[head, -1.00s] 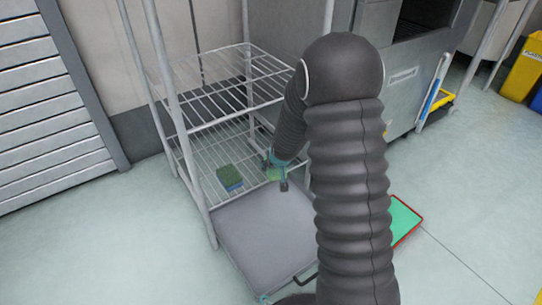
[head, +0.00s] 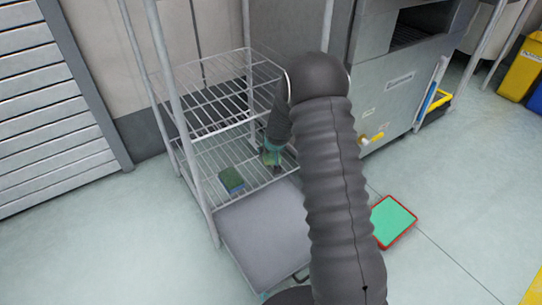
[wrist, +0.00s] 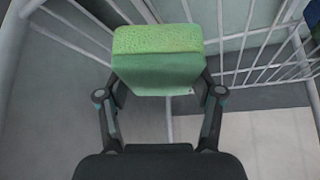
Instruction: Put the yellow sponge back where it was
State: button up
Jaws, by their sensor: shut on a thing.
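My gripper (head: 271,158) is over the right part of the wire rack's lower shelf (head: 198,158) in the head view. In the wrist view my gripper (wrist: 160,88) is shut on a sponge (wrist: 158,58) with a yellow-green face and a green side; I take it as the yellow sponge. Its sides are between the two fingers. In the head view it is hardly distinguishable from the gripper. Another sponge, green on top and blue below (head: 231,180), lies on the lower shelf to the left of my gripper.
The rack's upper shelf (head: 225,95) and posts stand close around my gripper. A grey flat-topped surface (head: 262,232) is in front of the rack. A green tray with a red rim (head: 393,220) lies on the floor to the right.

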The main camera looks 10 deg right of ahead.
jog(key=shift+f+b, duration=1.4)
jog(key=shift+f, duration=0.3)
jog(key=shift+f, duration=0.1)
jog(key=shift+f, duration=0.15)
jog(key=o, duration=1)
jog(key=shift+r, duration=0.25)
